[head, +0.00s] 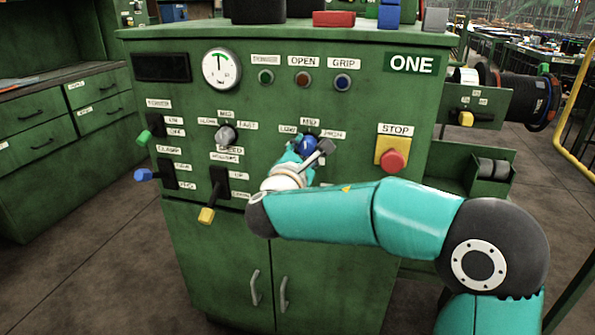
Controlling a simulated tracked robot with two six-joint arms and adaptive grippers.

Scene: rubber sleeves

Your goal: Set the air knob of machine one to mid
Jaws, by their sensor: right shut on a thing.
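Machine one (400,100) is a green cabinet with a "ONE" sign. The air knob (307,144) is blue and sits on its front panel, below the labels for low, mid and high. My right gripper (307,151) is at the blue knob and shut on it, with its arm coming in from the right. The fingers and wrist hide the lower part of the knob and whatever label is under it. I cannot tell which mark the knob points to. My left gripper is not in view.
A grey speed knob (225,134) sits to the left. Green (144,137), blue (143,175) and yellow (206,215) lever handles stick out at the lower left. A red stop button (393,160) is right of my gripper, above my forearm.

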